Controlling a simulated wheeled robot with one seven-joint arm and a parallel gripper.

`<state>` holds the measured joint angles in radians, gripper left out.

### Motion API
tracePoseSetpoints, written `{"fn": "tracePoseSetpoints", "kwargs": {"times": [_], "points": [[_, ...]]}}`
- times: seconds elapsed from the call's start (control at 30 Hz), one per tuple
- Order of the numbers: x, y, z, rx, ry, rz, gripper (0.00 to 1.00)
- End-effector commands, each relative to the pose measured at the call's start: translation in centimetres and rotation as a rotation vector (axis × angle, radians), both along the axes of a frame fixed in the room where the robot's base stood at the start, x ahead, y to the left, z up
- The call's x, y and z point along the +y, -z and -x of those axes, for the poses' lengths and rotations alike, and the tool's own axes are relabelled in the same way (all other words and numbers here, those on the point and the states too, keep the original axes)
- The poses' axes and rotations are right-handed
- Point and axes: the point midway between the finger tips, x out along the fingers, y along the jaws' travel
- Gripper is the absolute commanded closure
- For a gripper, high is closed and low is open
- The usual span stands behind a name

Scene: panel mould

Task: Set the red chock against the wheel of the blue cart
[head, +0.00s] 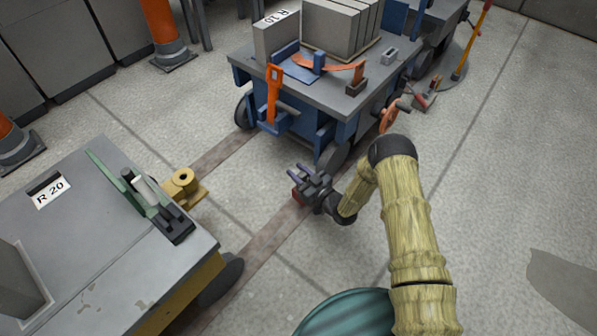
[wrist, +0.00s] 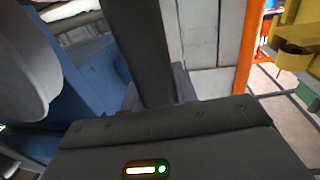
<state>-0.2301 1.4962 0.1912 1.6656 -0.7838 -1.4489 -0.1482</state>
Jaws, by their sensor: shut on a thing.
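The blue cart (head: 290,97) stands at the upper middle of the head view. Its near wheel (head: 333,158) touches the floor at its front right corner. My gripper (head: 304,182) is low over the floor, just left of and in front of that wheel. It is shut on a small red piece (head: 297,196), which looks like the red chock and is mostly hidden by the fingers. I cannot tell whether it touches floor or wheel. In the wrist view, the gripper body and a dark bar hide the held piece; blue cart panels (wrist: 88,75) show at left.
A grey-topped cart marked R 20 (head: 100,240) with a yellow coupling (head: 182,186) stands at left. An orange lever (head: 273,90) hangs from the blue cart. A red and grey item (head: 426,98) lies at right.

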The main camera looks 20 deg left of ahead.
Motion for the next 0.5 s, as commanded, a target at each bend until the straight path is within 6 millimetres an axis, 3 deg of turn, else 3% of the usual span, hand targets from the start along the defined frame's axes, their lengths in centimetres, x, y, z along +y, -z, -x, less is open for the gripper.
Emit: {"fn": "tracePoseSetpoints", "kwargs": {"times": [0.13,0.5], "points": [[0.03,0.86,-0.04,-0.002,0.0,-0.002,1.0],[0.02,0.86,-0.04,-0.002,0.0,-0.002,1.0]]}}
